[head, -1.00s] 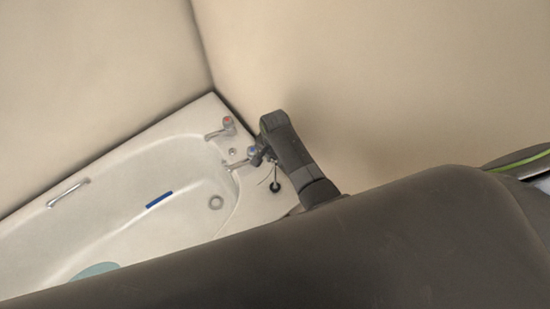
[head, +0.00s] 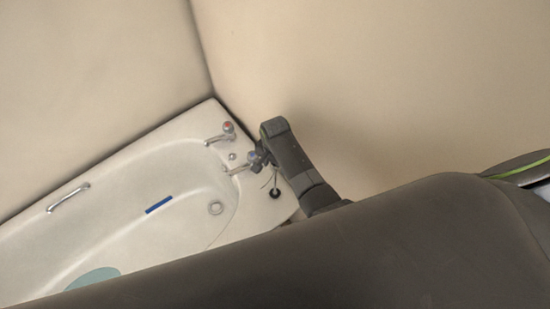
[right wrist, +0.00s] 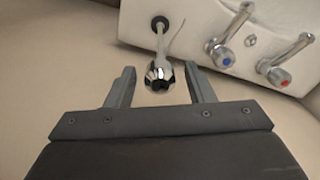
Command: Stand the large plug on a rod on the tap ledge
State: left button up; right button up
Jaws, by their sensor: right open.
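In the right wrist view, a plug on a rod stands on the tap ledge (right wrist: 200,22). Its black round foot (right wrist: 160,23) rests on the white surface. A pale rod rises from it to a shiny chrome head (right wrist: 160,74). A thin pale strand runs beside the rod. My right gripper (right wrist: 159,68) is open, with its fingers on either side of the chrome head and visible gaps at both sides. In the head view, the black foot (head: 275,194) shows on the ledge below my right gripper (head: 259,161), whose fingers are hard to make out. My left gripper is not in view.
Two taps, one red-marked (head: 227,127) and one blue-marked (right wrist: 222,55), stand close beside the plug. The white bath (head: 125,190) holds a blue strip (head: 159,204) and a teal patch (head: 93,280). Beige walls meet behind the ledge.

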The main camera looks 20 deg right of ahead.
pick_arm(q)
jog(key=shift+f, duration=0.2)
pick_arm(e)
notch_tip(320, 180, up, 12)
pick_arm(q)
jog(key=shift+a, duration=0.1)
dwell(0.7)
